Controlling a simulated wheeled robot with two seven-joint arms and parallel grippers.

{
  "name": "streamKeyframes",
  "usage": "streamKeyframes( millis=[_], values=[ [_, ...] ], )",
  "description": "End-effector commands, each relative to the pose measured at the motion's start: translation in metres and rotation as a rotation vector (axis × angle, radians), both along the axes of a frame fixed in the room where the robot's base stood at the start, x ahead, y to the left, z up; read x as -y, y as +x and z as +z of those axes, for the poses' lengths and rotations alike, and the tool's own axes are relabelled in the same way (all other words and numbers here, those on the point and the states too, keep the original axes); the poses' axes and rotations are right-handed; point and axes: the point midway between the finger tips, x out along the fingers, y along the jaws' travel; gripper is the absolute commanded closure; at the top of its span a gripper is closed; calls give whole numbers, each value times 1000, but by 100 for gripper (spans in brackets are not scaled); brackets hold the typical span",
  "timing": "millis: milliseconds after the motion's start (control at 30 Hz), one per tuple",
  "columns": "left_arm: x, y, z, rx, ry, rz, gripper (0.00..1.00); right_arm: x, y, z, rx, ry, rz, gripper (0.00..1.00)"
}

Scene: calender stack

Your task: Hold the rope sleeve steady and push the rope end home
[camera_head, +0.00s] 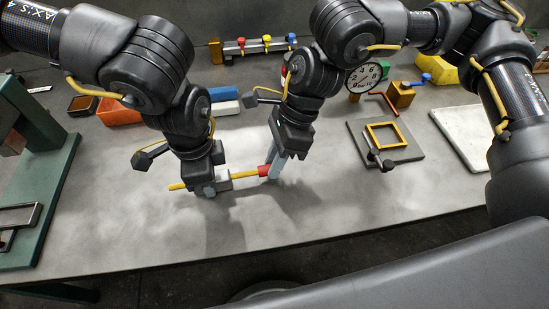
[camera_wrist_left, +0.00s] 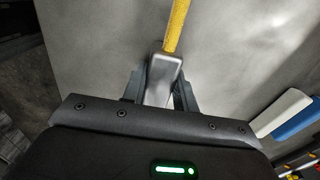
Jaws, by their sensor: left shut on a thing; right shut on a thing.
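The grey rope sleeve (camera_head: 223,175) is held near the front middle of the table. My left gripper (camera_head: 206,189) is shut on it. In the left wrist view the sleeve (camera_wrist_left: 163,72) shows between the fingers of the left gripper (camera_wrist_left: 160,92), with yellow rope (camera_wrist_left: 177,25) coming out of its far end. In the head view, yellow rope (camera_head: 243,174) runs from the sleeve to a red rope end (camera_head: 264,170), and a short yellow piece (camera_head: 177,187) shows left of the left gripper. My right gripper (camera_head: 275,171) is shut on the red end. The inside of the sleeve is hidden.
A small plate with a yellow frame (camera_head: 385,136) lies to the right, beside a white slab (camera_head: 464,138). A green stand (camera_head: 46,200) is at the left. The table's front is clear.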

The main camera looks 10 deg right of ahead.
Motion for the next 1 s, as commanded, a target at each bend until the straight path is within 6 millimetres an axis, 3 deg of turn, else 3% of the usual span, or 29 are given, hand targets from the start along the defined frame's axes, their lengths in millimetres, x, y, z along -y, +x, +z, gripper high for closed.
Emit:
streamKeyframes(
  millis=[67,400,700,733,867,1000],
  values=[
    [0,0,0,1,0,1,99,-3,0,0,-1,1,1,100],
    [1,0,0,0,-2,0,99,-53,0,0,1,2,4,100],
    [2,0,0,0,-7,-1,99,-56,0,1,1,4,2,100],
    [2,0,0,1,-7,-1,99,-56,0,1,1,4,2,76],
    [2,0,0,1,-5,-1,99,-55,0,0,1,3,2,59],
    [1,0,0,0,-3,0,99,-55,0,0,1,1,2,57]
  ],
)
